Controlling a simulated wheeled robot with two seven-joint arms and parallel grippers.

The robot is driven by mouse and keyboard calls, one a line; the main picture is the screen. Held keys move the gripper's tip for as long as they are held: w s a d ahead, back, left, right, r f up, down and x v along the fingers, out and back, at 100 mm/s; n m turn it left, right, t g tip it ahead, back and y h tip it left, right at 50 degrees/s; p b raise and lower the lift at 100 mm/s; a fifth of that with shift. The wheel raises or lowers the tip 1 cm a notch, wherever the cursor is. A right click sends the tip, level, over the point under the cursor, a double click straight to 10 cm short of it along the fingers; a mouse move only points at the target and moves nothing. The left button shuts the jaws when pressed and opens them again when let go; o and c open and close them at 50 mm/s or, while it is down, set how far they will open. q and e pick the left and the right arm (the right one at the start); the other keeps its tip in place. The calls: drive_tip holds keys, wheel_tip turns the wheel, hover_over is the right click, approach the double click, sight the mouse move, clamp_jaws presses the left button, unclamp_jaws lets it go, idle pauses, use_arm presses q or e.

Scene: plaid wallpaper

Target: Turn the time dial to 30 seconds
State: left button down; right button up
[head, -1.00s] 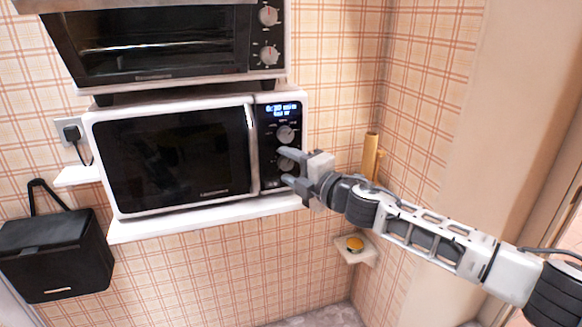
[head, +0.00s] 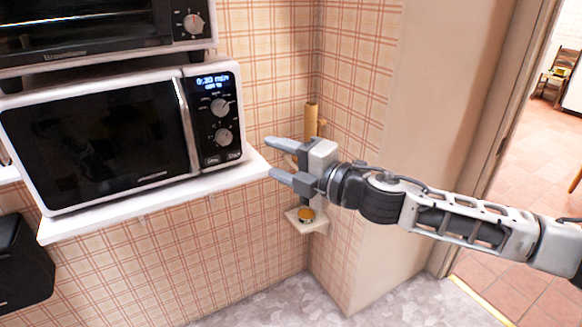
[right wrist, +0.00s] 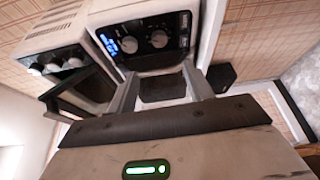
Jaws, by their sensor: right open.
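The white microwave (head: 49,207) has a black control panel on its right side. Its lit display (head: 213,80) appears to read 0:30 min. Two round dials, an upper dial (head: 220,107) and a lower dial (head: 223,136), sit below the display; their labels are too small to tell which is for time. Both dials also show in the right wrist view, side by side (right wrist: 159,39). My right gripper (head: 269,157) is open and empty, to the right of the microwave and apart from the dials. My left gripper is not in view.
The microwave stands on a white shelf (head: 150,205), with a toaster oven (head: 193,22) above it. A small corner shelf (head: 310,225) holds a yellow-topped item below my right gripper. A wall corner stands behind the gripper, and a doorway (head: 540,130) opens at the far right.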

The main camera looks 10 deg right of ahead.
drive_tip(key=shift+v, duration=1.25)
drive_tip(key=shift+f, duration=0.1)
drive_tip(key=s+a+f+m+h, duration=0.1)
drive_tip(key=s+a+f+m, duration=0.1)
drive_tip(key=s+f+m, duration=0.35)
drive_tip(key=s+a+f+m+h, duration=0.2)
drive_tip(key=a+f+m, duration=0.1)
drive_tip(key=f+m, duration=0.55)
drive_tip(key=s+d+f+m+g+h, duration=0.1)
drive_tip(key=s+d+f+m+h, duration=0.2)
drive_tip(key=s+f, duration=0.5)
drive_tip(key=s+d+f+m+g+h, duration=0.2)
drive_tip(key=s+d+f+m, duration=0.4)
drive_tip(key=s+f, duration=0.3)
wheel_tip(320, 180, down, 3)
drive_tip(key=shift+d+r+m+g+h, duration=0.1)
drive_tip(key=shift+d+m+g+h, duration=0.25)
drive_tip(key=shift+m, duration=0.25)
drive_tip(key=shift+a, duration=0.1)
